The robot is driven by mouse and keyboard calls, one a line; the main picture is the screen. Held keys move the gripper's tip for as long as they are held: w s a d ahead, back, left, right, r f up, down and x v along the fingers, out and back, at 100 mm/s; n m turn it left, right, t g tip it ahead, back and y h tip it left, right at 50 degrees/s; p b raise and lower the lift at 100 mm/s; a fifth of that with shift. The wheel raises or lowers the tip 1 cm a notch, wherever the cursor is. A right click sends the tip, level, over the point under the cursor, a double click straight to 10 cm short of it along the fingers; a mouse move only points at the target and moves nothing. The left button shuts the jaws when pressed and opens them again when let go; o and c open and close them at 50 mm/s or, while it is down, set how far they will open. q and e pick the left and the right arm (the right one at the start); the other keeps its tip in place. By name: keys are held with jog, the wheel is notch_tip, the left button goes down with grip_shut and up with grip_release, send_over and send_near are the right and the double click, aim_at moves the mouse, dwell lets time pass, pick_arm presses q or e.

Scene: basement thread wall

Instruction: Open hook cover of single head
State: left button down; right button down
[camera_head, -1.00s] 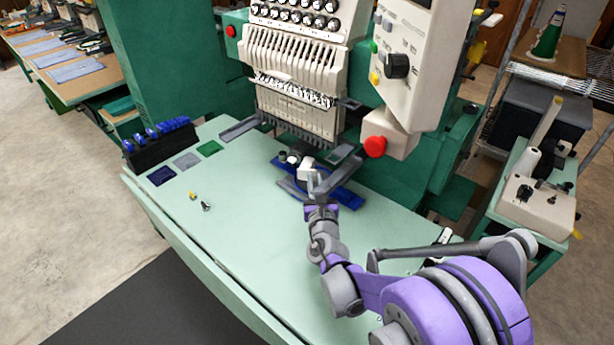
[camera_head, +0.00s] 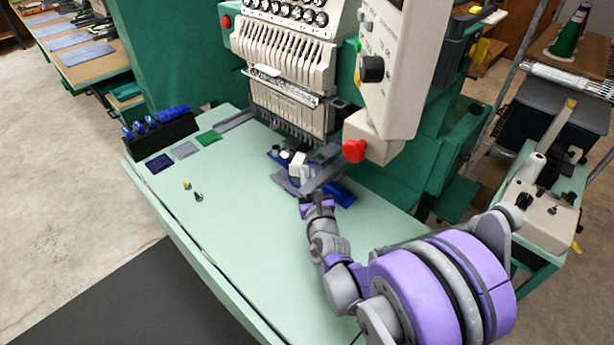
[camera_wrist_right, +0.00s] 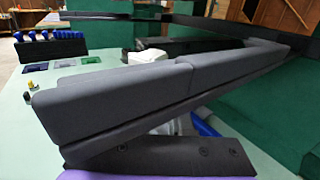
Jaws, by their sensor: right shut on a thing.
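The single-head embroidery machine (camera_head: 285,90) stands at the back of a pale green table. Below its needles, a small white block-like part (camera_head: 299,164), which looks like the hook cover, sits by a blue base (camera_head: 343,194). My right gripper (camera_head: 312,182) reaches in from the front right, with its grey fingers at this white part. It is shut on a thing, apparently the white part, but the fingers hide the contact. In the right wrist view the dark fingers (camera_wrist_right: 165,85) fill the middle, and the white part (camera_wrist_right: 148,56) shows partly behind them. My left gripper is not in view.
A red knob (camera_head: 354,151) on the control box hangs close above right of my gripper. A black rack with blue parts (camera_head: 160,130) stands at the table's left. Two small parts (camera_head: 192,190) lie left of the gripper. The front of the table is clear.

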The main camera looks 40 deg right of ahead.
jog(key=shift+w+d+r, duration=0.15)
jog(key=shift+w+d, duration=0.1)
jog(key=shift+d, duration=0.05)
jog(key=c, duration=1)
grip_release()
jog(key=shift+s+a, duration=0.2)
jog(key=shift+s, duration=0.05)
jog(key=v, duration=1.1)
jog(key=shift+f, duration=0.2)
